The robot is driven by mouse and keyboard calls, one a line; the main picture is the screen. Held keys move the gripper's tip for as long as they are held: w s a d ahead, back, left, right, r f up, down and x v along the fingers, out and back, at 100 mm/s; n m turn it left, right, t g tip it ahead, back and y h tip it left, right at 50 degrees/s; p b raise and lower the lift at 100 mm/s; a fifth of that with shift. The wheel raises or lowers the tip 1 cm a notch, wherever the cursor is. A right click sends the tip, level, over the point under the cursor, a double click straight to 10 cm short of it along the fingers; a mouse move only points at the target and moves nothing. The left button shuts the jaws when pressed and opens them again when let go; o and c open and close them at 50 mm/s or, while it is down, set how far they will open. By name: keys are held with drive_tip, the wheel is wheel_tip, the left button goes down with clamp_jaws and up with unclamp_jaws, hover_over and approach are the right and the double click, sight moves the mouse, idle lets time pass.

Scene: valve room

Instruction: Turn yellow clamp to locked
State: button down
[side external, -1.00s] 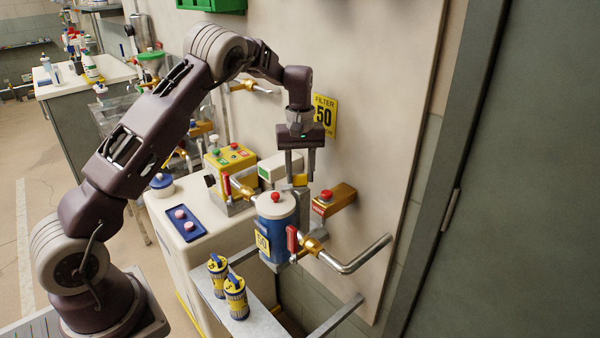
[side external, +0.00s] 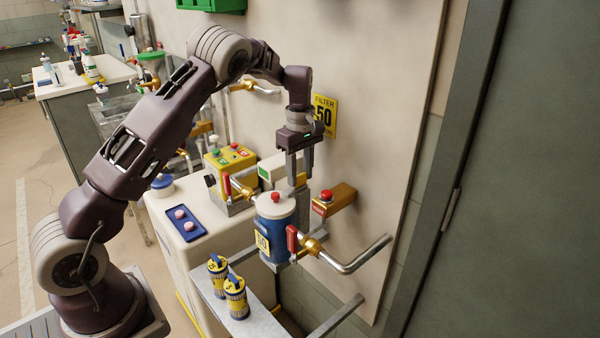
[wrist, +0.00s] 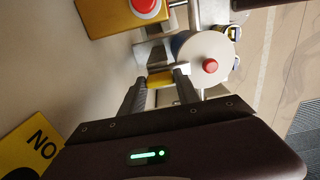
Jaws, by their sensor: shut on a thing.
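The yellow clamp (wrist: 159,78) shows in the wrist view as a small yellow block between my fingertips. It is hidden behind my fingers in the side view. My gripper (side external: 300,180) points down and is shut on the clamp; its fingertips also show in the wrist view (wrist: 161,86). The clamp is beside the filter housing (side external: 273,232), a blue cylinder with a pale lid and red knob. In the wrist view the round lid (wrist: 196,52) is close beyond my right-hand finger. I cannot tell from these views whether the clamp is locked.
A yellow box with a red button (side external: 340,197) sticks out from the wall close to my gripper's right. A brass valve with a red handle (side external: 292,240) and a bent pipe (side external: 355,258) are in front. Two yellow canisters (side external: 236,297) stand on a shelf at lower left.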

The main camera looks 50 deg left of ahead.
sight(300, 175)
idle(0.4)
drive_tip(key=c, duration=0.9)
unclamp_jaws()
wheel_tip(300, 175, up, 7)
drive_tip(key=shift+r, duration=0.1)
drive_tip(key=s+d+r+m+t+h, duration=0.1)
drive_tip(key=s+d+r+m, duration=0.25)
drive_tip(key=s+r, duration=0.25)
drive_tip(key=s+d+r+m+t, duration=0.2)
drive_tip(key=s+d+r+m, duration=0.15)
drive_tip(key=s+r, duration=0.35)
drive_tip(key=s+d+f+m+t, duration=0.1)
drive_tip(key=s+d+m, duration=0.1)
drive_tip(key=s, duration=0.5)
drive_tip(key=s+d+f+m, duration=0.1)
drive_tip(key=s+d+m, duration=0.2)
drive_tip(key=s+m, duration=0.2)
drive_tip(key=s+d+f+m+t+y, duration=0.1)
drive_tip(key=s+m, duration=0.3)
drive_tip(key=s, duration=0.5)
drive_tip(key=shift+s+d+f+t, duration=0.1)
drive_tip(key=shift+d+t, duration=0.05)
drive_tip(key=shift+d, duration=0.25)
drive_tip(key=shift+s+d+f+t, duration=0.1)
drive_tip(key=shift+d+t, duration=0.05)
drive_tip(key=shift+d, duration=0.25)
